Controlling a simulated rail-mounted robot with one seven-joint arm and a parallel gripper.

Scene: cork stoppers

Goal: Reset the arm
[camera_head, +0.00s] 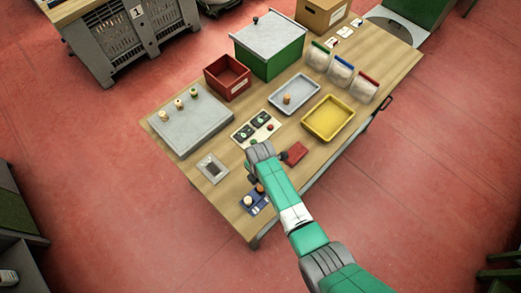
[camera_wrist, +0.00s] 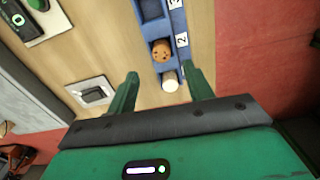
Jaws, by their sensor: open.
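My gripper (camera_wrist: 161,78) is open and empty in the wrist view, its two green fingers spread wide. Beyond the fingers is a blue numbered rack (camera_wrist: 183,42), with a brown speckled cork stopper (camera_wrist: 161,50) and a pale stopper (camera_wrist: 170,81) in it. The pale one appears between the fingers in the picture; no contact shows. In the head view, my green arm reaches over the table's front edge, and its fingers are hidden. The blue rack (camera_head: 262,209) lies beside the arm at the table's near corner.
On the wooden table (camera_head: 150,126) are a grey board (camera_head: 190,130) with three stoppers, a grey tray (camera_head: 305,92) with one stopper, a yellow tray (camera_head: 327,118), a red bin (camera_head: 227,80), a green box (camera_head: 275,62) and lidded clear containers (camera_head: 341,72). A red block (camera_head: 295,153) lies near the arm.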

